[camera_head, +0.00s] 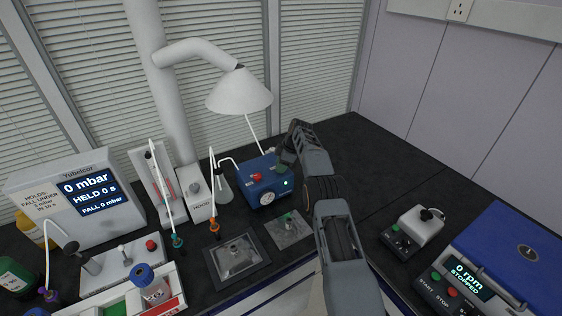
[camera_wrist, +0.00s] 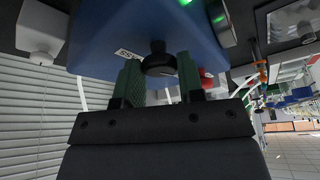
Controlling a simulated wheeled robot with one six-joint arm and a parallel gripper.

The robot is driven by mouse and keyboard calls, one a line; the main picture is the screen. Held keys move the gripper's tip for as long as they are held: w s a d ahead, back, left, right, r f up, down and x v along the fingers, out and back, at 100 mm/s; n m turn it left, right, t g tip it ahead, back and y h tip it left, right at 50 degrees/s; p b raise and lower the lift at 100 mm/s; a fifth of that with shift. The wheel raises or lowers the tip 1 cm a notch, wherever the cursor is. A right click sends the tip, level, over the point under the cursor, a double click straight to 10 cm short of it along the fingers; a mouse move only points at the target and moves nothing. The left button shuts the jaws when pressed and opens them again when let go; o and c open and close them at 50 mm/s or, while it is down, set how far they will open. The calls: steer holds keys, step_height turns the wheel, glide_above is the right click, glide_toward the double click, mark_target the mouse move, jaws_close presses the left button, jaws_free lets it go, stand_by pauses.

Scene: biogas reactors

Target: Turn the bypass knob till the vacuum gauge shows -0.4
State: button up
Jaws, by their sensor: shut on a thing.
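The blue vacuum pump box (camera_head: 254,192) stands on the dark bench in the middle of the head view, with a green light lit on it. Its round white vacuum gauge (camera_head: 267,198) is on the front; the needle is too small to read. My gripper (camera_head: 284,158) is at the pump's top rear right. In the wrist view, the black bypass knob (camera_wrist: 158,62) on the blue housing (camera_wrist: 110,40) sits between the green finger pads of my gripper (camera_wrist: 160,66), which is shut on it. In the head view the arm and fingers hide the knob.
A grey plate (camera_head: 288,228) with a green button lies in front. A white lamp-like hood (camera_head: 239,90) hangs above. Open bench (camera_head: 370,165) lies right of the arm.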

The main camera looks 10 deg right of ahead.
steer(key=shift+n, duration=0.3)
stand_by(0.4)
steer(key=o, duration=0.9)
steer(key=shift+p+v, duration=0.8)
steer(key=shift+v, duration=2.95)
